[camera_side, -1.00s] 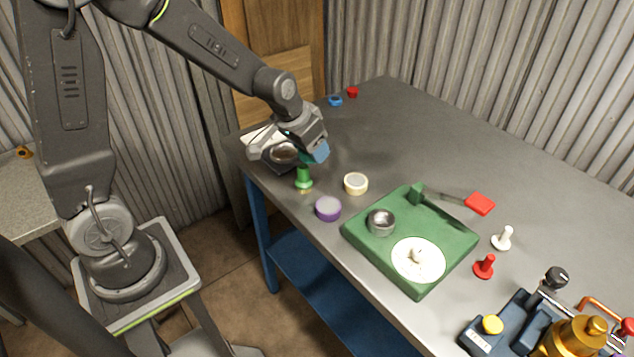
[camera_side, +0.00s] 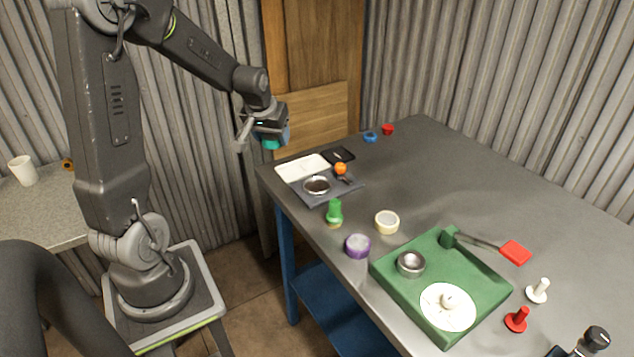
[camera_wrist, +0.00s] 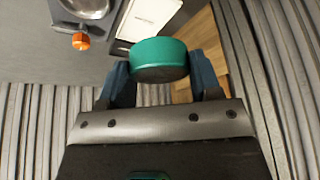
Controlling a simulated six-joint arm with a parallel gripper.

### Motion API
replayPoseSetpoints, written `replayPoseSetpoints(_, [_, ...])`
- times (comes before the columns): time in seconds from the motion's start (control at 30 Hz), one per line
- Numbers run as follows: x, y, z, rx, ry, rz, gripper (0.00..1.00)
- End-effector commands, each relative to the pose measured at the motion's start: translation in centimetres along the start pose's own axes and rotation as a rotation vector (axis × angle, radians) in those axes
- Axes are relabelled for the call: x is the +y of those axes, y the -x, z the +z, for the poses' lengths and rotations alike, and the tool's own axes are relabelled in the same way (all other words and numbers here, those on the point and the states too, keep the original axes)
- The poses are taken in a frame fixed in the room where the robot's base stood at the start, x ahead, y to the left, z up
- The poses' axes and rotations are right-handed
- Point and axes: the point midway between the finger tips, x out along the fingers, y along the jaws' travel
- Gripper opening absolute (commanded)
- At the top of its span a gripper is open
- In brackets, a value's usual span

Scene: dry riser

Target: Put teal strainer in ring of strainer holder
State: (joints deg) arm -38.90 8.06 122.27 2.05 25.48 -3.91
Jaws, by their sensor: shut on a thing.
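The teal strainer (camera_wrist: 160,58) appears in the wrist view as a round teal piece between my two blue fingertips. My gripper (camera_side: 268,132) is shut on it and holds it in the air beyond the table's far left corner. In the side view only a sliver of teal (camera_side: 270,144) shows under the fingers. I cannot tell for sure which thing is the strainer holder. A small metal cup (camera_side: 411,262) stands on the green tray (camera_side: 398,286). A round metal dish (camera_side: 316,185) sits on a dark plate; it also shows at the wrist view's top left (camera_wrist: 88,6).
An orange knob (camera_side: 340,169) and a white sheet (camera_side: 303,167) are near the dish. A green piece (camera_side: 334,212), a purple-rimmed round (camera_side: 358,246) and a cream ring (camera_side: 387,222) stand left of the tray. The table's right middle is clear.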

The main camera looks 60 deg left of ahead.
Motion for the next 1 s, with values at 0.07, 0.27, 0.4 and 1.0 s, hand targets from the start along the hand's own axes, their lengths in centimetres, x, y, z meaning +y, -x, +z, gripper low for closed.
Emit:
replayPoseSetpoints(0.07, [1.4,-0.9,0.2,-0.003,-0.006,0.002,0.30])
replayPoseSetpoints(0.27, [5.9,-3.6,0.7,-0.003,-0.010,0.003,0.30])
replayPoseSetpoints(0.4, [8.7,-5.3,1.0,-0.002,-0.009,0.002,0.30])
replayPoseSetpoints(1.0, [10.9,-10.3,2.8,0.000,-0.002,0.002,0.30])
